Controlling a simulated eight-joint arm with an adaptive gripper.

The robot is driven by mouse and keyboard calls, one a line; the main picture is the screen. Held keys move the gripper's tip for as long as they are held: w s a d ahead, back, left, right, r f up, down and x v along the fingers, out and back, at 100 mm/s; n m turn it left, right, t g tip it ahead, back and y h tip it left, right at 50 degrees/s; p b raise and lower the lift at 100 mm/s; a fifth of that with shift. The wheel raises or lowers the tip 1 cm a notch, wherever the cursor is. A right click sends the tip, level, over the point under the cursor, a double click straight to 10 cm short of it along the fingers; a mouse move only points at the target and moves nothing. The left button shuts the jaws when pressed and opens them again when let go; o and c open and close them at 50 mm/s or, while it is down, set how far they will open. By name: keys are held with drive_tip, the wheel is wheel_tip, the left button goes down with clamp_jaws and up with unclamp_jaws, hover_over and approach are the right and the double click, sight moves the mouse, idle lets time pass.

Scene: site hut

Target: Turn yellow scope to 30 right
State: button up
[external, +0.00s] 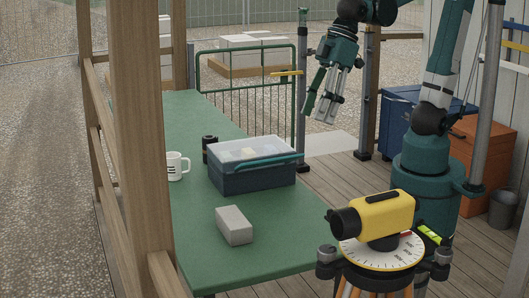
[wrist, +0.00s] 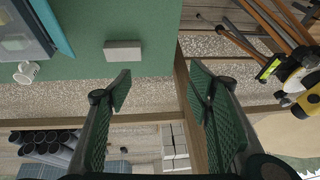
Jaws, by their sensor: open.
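The yellow scope (external: 388,212) sits on a white graduated dial (external: 408,254) on a tripod at the front right of the external view. Its black eyepiece or lens end points left. A small red mark shows at the dial near the scope's right end; the numbers are too small to read. In the wrist view, part of the yellow scope (wrist: 309,102) is cut off at the right edge, with a sliver of the dial beside it. My gripper (external: 318,112) is open and empty, high beyond the scope and well apart from it. Its two fingers (wrist: 160,90) are spread.
The green table (external: 190,115) holds a blue lidded box (external: 252,178), a white mug (external: 175,167), a dark cylinder (external: 210,149) and a grey block (external: 234,225). A wooden post (external: 140,150) stands at left. Blue and orange cabinets (external: 478,155) stand at right.

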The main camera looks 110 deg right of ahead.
drive_tip(key=w+a+r+g+p, duration=0.1)
drive_tip(key=w+a+r+p, duration=0.1)
drive_tip(key=w+a+r, duration=0.3)
drive_tip(key=w+a+r+p, duration=0.1)
drive_tip(key=w+a+p, duration=0.15)
drive_tip(key=a, duration=0.45)
drive_tip(key=g+h+p, duration=0.1)
drive_tip(key=g+p, duration=0.3)
drive_tip(key=p, duration=0.5)
hover_over(383, 194)
drive_tip(key=shift+w+d+f, duration=0.1)
drive_tip(key=shift+d+f, duration=0.05)
drive_tip(key=shift+f, duration=0.2)
drive_tip(key=shift+a+f, duration=0.1)
drive_tip(key=shift+a, duration=0.15)
drive_tip(key=shift+f, duration=0.15)
drive_tip(key=shift+f, duration=3.75)
drive_tip(key=shift+c, duration=0.4)
drive_tip(key=c, duration=1.1)
